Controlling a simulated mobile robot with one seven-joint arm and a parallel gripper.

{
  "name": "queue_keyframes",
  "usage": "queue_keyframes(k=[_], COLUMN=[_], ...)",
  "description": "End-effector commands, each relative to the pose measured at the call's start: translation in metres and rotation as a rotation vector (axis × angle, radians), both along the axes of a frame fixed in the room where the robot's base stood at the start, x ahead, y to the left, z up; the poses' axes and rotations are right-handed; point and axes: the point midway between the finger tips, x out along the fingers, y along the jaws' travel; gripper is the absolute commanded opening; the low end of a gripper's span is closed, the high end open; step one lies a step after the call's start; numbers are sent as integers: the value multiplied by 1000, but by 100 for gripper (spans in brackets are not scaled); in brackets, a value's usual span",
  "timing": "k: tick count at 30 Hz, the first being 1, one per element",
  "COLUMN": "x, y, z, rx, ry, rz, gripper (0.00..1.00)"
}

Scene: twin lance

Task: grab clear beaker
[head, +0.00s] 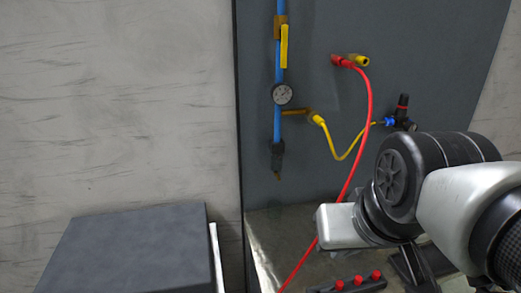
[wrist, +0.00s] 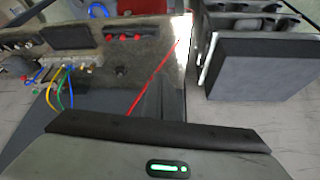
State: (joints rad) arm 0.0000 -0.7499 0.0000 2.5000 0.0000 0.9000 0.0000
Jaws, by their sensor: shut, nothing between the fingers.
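I cannot make out a clear beaker in either view. My gripper (wrist: 160,132) shows in the wrist view only as a dark bar and a pale housing with a green light along the bottom. It is shut and holds nothing; its fingertips are not clearly seen. In the head view my arm covers the lower right and hides part of the bench.
A dark box (head: 140,250) stands at lower left. A panel (head: 330,120) carries a gauge (head: 282,94) and hoses; a red hose (head: 366,130) hangs across the bench. A red-knobbed block (head: 350,284) and dark plate (wrist: 68,37) sit on the bench (wrist: 95,55).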

Motion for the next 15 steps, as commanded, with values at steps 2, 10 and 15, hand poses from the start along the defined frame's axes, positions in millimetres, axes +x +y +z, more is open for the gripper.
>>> queue_keyframes(k=[2, 10, 15], x=[0, 33, 112], y=[0, -5, -6], z=[0, 4, 0], rx=[0, -30, -84], ry=[0, 13, 19], rz=[0, -37, -99], gripper=[0, 42, 64])
